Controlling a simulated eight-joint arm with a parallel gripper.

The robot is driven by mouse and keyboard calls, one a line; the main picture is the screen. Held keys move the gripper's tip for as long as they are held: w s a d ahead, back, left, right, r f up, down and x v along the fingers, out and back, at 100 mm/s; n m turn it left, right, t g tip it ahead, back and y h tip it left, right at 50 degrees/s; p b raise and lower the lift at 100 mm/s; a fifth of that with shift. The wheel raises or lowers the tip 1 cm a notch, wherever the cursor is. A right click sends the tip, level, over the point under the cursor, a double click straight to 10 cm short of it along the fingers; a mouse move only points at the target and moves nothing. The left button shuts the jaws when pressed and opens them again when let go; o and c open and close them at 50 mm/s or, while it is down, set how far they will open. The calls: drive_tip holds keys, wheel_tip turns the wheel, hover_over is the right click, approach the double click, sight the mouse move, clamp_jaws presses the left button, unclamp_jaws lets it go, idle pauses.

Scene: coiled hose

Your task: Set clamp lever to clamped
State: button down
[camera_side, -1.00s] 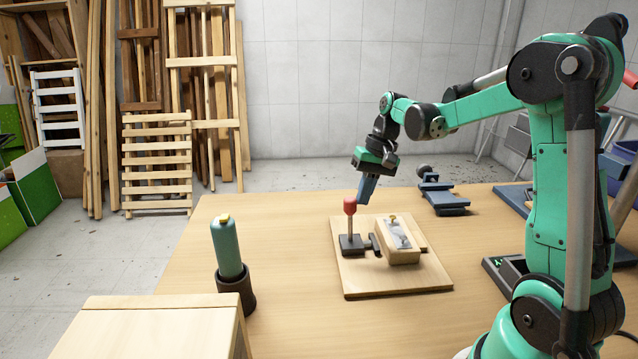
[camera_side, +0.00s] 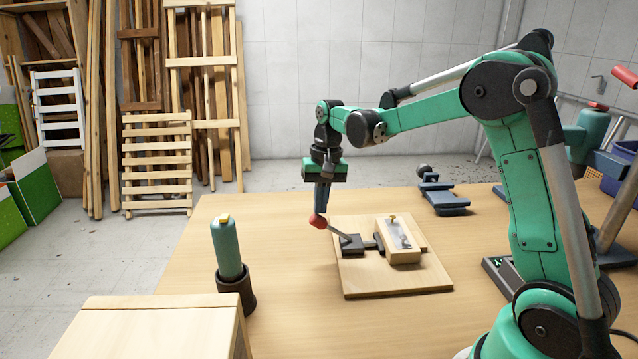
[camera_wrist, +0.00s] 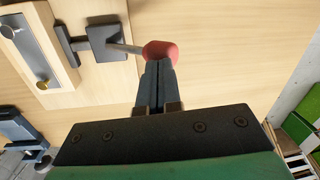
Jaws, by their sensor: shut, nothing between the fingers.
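The clamp lever has a red knob (camera_side: 318,221) on a thin metal rod (camera_side: 333,232) that rises from a dark clamp base (camera_side: 352,244). The lever leans well over to the left in the side view. My gripper (camera_side: 320,210) points down with its fingers shut and empty, right at the red knob. In the wrist view the closed fingertips (camera_wrist: 158,64) meet the near side of the knob (camera_wrist: 160,50) and seem to touch it. The clamp's dark plunger (camera_side: 374,243) points at a wooden block (camera_side: 403,250) on the board.
The clamp and block stand on a wooden board (camera_side: 400,287) on the table. A green bottle (camera_side: 228,248) in a dark holder and a wooden box (camera_side: 150,325) stand at the front left. A blue vise-like tool (camera_side: 443,197) lies behind the board.

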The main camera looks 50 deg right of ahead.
drive_tip(key=shift+w+a+f, duration=0.5)
drive_tip(key=shift+f, duration=0.15)
drive_tip(key=shift+w+a+f, duration=0.45)
drive_tip(key=shift+a+f, duration=0.05)
drive_tip(key=shift+f, duration=0.15)
drive_tip(key=shift+w+f, duration=0.1)
drive_tip(key=shift+f, duration=0.05)
drive_tip(key=w+a+r, duration=0.4)
drive_tip(key=w+r, duration=0.1)
drive_tip(key=r, duration=0.5)
drive_tip(key=shift+w+r, duration=0.2)
drive_tip(key=shift+w, duration=0.05)
